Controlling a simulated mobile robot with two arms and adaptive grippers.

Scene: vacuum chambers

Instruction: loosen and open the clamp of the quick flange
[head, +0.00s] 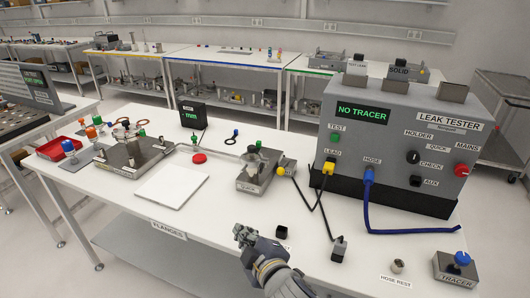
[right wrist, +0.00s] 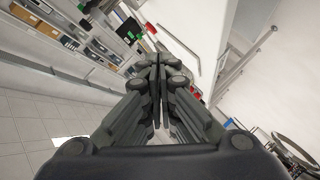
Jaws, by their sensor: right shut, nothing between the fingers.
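My right gripper (head: 243,233) is shut and empty above the front edge of the white table, apart from the fixtures. In the right wrist view its closed fingers (right wrist: 158,75) point away with nothing between them. A steel fixture block (head: 258,181) with an upright fitting stands behind the gripper, near the table's middle. A second fixture on a metal plate (head: 118,162) stands at the left, with a fitting on top. A thin pipe runs between the two. The flange clamp is too small to tell apart on either fixture. My left gripper is not in view.
The grey leak tester (head: 455,140) reads NO TRACER and fills the right side. A blue hose (head: 368,205) and black cables cross the table before it. A white pad (head: 172,187) lies at the left centre. A tracer box (head: 457,267) stands at the front right.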

